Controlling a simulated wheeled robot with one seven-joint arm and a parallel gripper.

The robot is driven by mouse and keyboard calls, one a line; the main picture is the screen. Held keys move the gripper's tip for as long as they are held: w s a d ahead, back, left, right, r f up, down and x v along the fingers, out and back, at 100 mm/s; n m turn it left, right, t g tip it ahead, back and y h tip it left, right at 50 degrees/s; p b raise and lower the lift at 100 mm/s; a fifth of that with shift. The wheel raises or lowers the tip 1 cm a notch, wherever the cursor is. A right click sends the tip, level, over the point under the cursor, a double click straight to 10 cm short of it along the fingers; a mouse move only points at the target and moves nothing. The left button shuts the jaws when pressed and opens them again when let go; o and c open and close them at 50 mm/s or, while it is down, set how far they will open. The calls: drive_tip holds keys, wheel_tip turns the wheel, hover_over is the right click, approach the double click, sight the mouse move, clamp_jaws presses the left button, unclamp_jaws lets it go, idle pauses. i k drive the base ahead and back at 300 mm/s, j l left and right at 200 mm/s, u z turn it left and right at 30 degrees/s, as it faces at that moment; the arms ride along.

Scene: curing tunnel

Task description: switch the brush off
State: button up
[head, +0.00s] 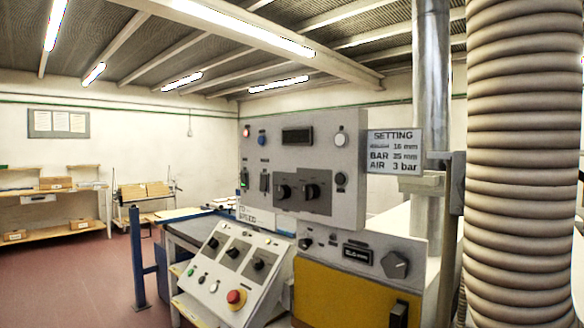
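No brush can be made out, and I cannot tell which control belongs to it. The grey upper panel (330,150) has two black rotary knobs (298,191), small switches at its left (264,182), lamps and a dark display (297,136). The sloped console (222,262) below has several black selector knobs (233,253), small buttons and a red mushroom button (236,297). A sign (394,152) reads "SETTING", with lines for BAR 35 mm, AIR 3 bar and one blurred line. Knob labels are too small to read. My gripper is not in view.
A yellow-fronted box (345,295) with a large grey knob (395,265) stands right of the console. A thick ribbed hose (523,150) and a metal pipe (431,80) rise at the right. A blue post (137,255) stands at the left. Red floor (70,285) there is open.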

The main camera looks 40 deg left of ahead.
sight(243, 177)
drive_tip(key=u, duration=1.45)
drive_tip(key=i+j+z, duration=0.15)
drive_tip(key=z, duration=0.3)
drive_tip(key=i+j+z, duration=0.2)
drive_tip(key=z, duration=0.3)
drive_tip(key=i+j+z, duration=0.1)
drive_tip(key=j, duration=0.3)
drive_tip(key=i+j+z, duration=0.1)
drive_tip(key=i+j, duration=0.15)
drive_tip(key=j, duration=0.2)
drive_tip(key=i+j+z, duration=0.1)
drive_tip(key=j, duration=0.3)
drive_tip(key=i+j+z, duration=0.1)
drive_tip(key=j, duration=0.35)
drive_tip(key=i+j+z, duration=0.1)
drive_tip(key=j, duration=0.35)
drive_tip(key=i+j, duration=0.1)
drive_tip(key=j, duration=0.3)
drive_tip(key=i+j, duration=0.1)
drive_tip(key=j, duration=0.3)
drive_tip(key=i+j, duration=0.15)
drive_tip(key=j, duration=0.25)
drive_tip(key=i+j, duration=0.1)
drive_tip(key=j, duration=0.3)
drive_tip(key=k+u, duration=0.3)
drive_tip(key=k, duration=0.1)
